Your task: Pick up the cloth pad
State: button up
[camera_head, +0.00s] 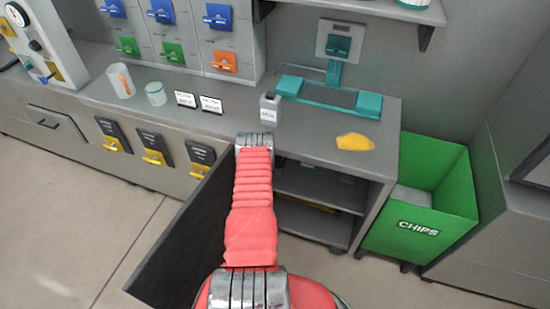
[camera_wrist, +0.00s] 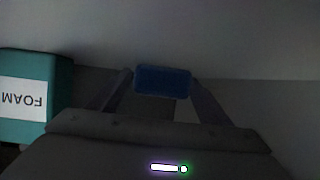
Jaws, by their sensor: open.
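A yellow, flat, irregular piece that looks like the cloth pad (camera_head: 355,142) lies on the counter top, near its right front edge. My red arm reaches to the counter's front edge, left of the yellow piece; in the head view my gripper is hidden. In the wrist view my gripper (camera_wrist: 162,82) is open, its two dark fingers apart. A blue block-like thing (camera_wrist: 163,80) shows between the fingertips; I cannot tell whether it touches them. The yellow piece is not in the wrist view.
A green CHIPS bin (camera_head: 418,227) stands right of the counter. A teal stand (camera_head: 322,94) and a small grey bottle (camera_head: 269,108) are on the counter. An open dark door (camera_head: 185,245) is left of my arm. The wrist view shows a teal FOAM box (camera_wrist: 55,75) at left.

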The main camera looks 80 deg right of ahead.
jog(key=c, duration=1.1)
jog(key=shift+r, duration=0.15)
jog(key=shift+c, duration=0.2)
jog(key=shift+w+r, duration=0.15)
jog(key=shift+r, duration=0.4)
notch_tip(320, 180, up, 2)
jog(key=shift+a, duration=0.65)
jog(key=a, duration=3)
jog(key=shift+a, duration=0.4)
